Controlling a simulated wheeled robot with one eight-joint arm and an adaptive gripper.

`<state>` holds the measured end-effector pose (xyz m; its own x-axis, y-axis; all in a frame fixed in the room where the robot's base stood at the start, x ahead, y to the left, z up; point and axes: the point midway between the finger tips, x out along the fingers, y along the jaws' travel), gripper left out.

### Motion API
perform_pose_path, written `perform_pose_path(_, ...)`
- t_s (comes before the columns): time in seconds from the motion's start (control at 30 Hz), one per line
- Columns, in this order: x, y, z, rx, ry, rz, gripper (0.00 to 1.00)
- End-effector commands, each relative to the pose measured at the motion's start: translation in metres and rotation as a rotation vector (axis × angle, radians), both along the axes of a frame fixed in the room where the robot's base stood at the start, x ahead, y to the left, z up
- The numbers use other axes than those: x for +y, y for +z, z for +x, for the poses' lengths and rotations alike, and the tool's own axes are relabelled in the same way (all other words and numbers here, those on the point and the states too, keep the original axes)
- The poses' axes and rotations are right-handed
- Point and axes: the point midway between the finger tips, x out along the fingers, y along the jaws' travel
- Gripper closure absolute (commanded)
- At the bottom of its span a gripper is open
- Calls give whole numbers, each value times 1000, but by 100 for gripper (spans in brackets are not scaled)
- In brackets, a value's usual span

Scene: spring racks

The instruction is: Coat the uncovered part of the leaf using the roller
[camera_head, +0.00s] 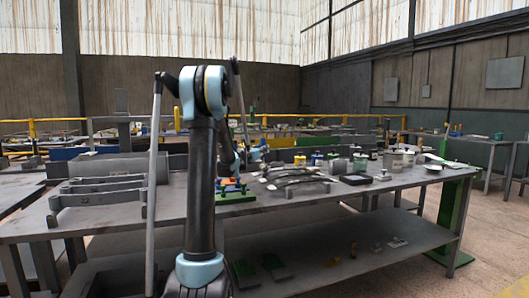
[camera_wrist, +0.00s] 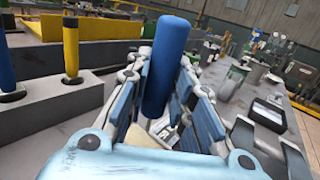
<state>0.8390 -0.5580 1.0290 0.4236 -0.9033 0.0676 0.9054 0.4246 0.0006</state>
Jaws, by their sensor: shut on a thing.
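My gripper (camera_wrist: 165,100) is shut on a blue cylindrical handle, which appears to belong to the roller (camera_wrist: 168,55). The handle stands up between the blue-padded fingers; its lower end and any roller head are hidden by the gripper. In the head view my arm hides most of the gripper. Dark curved leaf strips (camera_head: 292,180) lie on the bench right of my arm. I cannot tell which part of the leaf is coated. The leaf is not clearly visible in the wrist view.
A grey block (camera_wrist: 40,115) with upright yellow and blue handles stands left of my gripper. Jars (camera_head: 335,163) and a dark tray (camera_head: 355,180) stand right on the bench (camera_head: 400,184). Long grey brackets (camera_head: 100,195) lie left. The bench's front edge is mostly clear.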

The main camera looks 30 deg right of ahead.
Motion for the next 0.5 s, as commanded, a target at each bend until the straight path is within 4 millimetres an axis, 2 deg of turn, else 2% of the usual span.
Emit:
perform_pose_path(0.27, 8, -1, 1, 0, -1, -1, 100)
perform_pose_path(0.5, 24, -5, 5, 0, 0, -1, 100)
